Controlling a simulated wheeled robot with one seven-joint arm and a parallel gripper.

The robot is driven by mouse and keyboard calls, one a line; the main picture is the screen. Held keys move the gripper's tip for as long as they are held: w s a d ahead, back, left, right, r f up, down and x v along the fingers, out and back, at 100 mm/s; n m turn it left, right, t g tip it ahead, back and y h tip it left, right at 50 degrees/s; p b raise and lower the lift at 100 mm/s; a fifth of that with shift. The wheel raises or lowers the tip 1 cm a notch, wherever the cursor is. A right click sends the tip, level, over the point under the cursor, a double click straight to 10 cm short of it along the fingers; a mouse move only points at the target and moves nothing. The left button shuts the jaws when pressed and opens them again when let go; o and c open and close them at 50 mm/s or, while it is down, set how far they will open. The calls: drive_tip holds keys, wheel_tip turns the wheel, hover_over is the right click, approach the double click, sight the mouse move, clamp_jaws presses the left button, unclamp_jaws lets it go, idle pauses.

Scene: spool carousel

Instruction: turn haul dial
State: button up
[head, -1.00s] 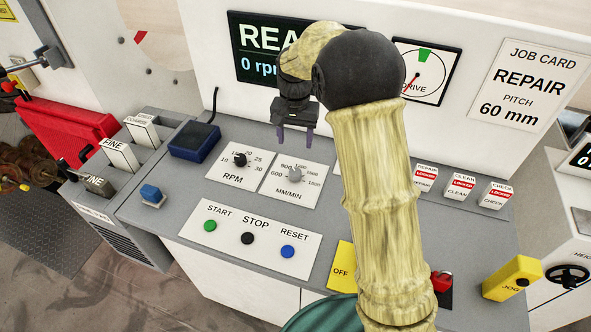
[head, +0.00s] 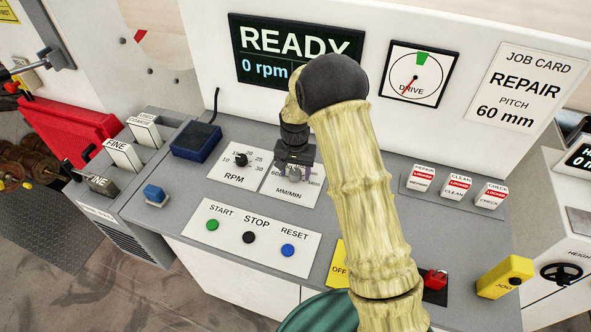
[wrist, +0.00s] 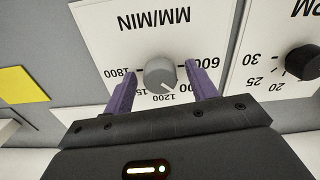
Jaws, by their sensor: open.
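The haul dial (wrist: 160,73) is a small round grey knob on a white MM/MIN card (head: 272,190). In the wrist view it sits between the two purple fingers of my gripper (wrist: 159,70), one on each side. The fingers are open, and I cannot tell whether either touches the knob. A light mark on the knob points roughly toward the 1200 label. In the head view my gripper (head: 295,165) is down over the MM/MIN card and hides most of the dial and part of its scale.
The black RPM knob (head: 241,160) is just left of the haul dial. START, STOP (head: 249,237) and RESET buttons lie in front. A blue box (head: 195,141) is at the back left. The upright screen (head: 262,50) reads READY, 0 rpm.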

drive_tip(key=c, duration=1)
drive_tip(key=shift+n, duration=0.5)
drive_tip(key=n+b, duration=0.1)
drive_tip(key=n, duration=0.7)
drive_tip(key=o, duration=1)
